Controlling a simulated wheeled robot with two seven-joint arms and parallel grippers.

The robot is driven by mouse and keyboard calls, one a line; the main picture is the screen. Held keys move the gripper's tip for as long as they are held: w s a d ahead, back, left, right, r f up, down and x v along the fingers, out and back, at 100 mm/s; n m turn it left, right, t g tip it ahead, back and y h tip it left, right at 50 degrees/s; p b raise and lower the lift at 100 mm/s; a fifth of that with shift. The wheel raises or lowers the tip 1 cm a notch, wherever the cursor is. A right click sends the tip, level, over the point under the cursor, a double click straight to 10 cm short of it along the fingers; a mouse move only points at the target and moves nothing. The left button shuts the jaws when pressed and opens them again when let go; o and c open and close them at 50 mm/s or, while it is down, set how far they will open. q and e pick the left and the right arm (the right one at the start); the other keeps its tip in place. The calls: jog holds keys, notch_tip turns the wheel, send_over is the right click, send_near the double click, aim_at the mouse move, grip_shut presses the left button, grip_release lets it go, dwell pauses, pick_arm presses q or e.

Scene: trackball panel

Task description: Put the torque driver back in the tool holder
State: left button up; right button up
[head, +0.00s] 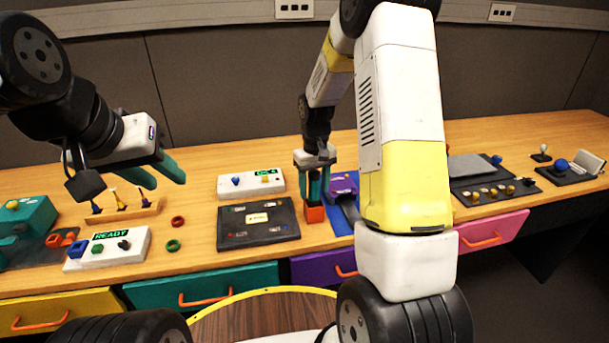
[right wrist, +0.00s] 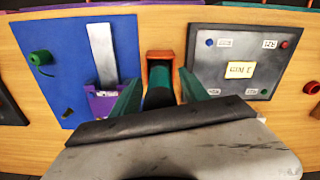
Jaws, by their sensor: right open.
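An orange block-shaped holder (head: 314,214) stands on the table by the blue mat; in the right wrist view the holder (right wrist: 160,58) is straight ahead. A dark green upright piece (right wrist: 158,92), seemingly the torque driver's handle, stands at the holder between my right fingers. Its lower end is hidden. My right gripper (head: 314,185) points down over the holder; in the right wrist view its fingers (right wrist: 160,88) are apart, one on each side of the green piece. My left gripper (head: 158,176) is open and empty above the table at left.
A dark panel (head: 258,236) lies left of the holder. A blue mat (right wrist: 70,105) with a grey plate and purple block is on its other side. A wooden rack (head: 122,214) with small drivers, and a READY box (head: 107,250), stand at left.

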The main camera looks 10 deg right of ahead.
notch_tip(320, 180, up, 11)
jog(key=shift+r, duration=0.1)
jog(key=shift+s+r, duration=0.1)
jog(key=shift+r, duration=0.6)
jog(key=s+r+m+t+y, duration=0.1)
jog(key=s+r+t, duration=0.2)
jog(key=s+r, duration=0.85)
jog(key=s+a+m+t+y, duration=0.1)
jog(key=s+a+t, duration=0.1)
jog(key=s, duration=1)
jog(key=shift+s+r+t, duration=0.25)
jog(key=shift+r+t, duration=0.1)
jog(key=shift+t, duration=0.25)
jog(key=shift+a, duration=0.1)
jog(key=shift+c, duration=0.5)
